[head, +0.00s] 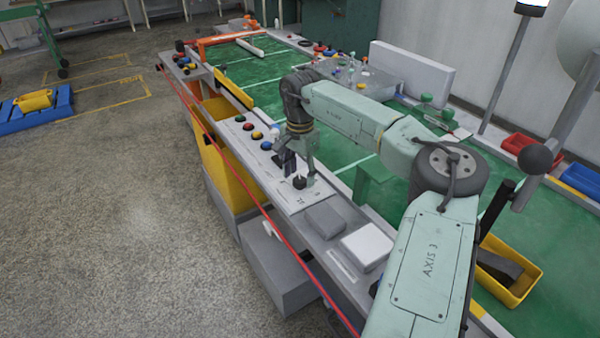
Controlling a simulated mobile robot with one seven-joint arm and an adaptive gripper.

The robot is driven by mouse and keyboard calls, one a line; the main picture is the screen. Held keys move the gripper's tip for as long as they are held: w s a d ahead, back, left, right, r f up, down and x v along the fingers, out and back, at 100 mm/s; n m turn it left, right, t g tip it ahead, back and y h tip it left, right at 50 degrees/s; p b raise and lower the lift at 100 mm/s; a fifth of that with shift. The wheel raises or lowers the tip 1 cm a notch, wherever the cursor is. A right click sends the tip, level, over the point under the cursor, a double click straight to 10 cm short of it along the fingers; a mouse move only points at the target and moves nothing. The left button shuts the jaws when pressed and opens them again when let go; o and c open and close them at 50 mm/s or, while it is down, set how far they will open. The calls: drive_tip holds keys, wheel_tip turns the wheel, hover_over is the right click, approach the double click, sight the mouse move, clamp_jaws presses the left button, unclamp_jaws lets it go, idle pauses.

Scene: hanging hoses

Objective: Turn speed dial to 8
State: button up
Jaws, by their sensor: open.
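In the head view, the speed dial (299,182) is a small black knob on a pale plate with faint markings on the grey console ledge. The markings are too small to read, so I cannot tell its setting. My gripper (299,170) points down just above and behind the dial, with its fingers apart. I cannot tell whether either finger touches the knob.
Several coloured push buttons (257,136) sit on the ledge left of the dial. A grey block (325,220) and a white block (367,246) lie to its right. A red cord (250,197) runs along the front edge. A green conveyor surface (345,150) lies behind.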

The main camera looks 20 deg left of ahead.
drive_tip(key=shift+f, duration=0.6)
drive_tip(key=c, duration=1.1)
drive_tip(key=shift+c, duration=0.2)
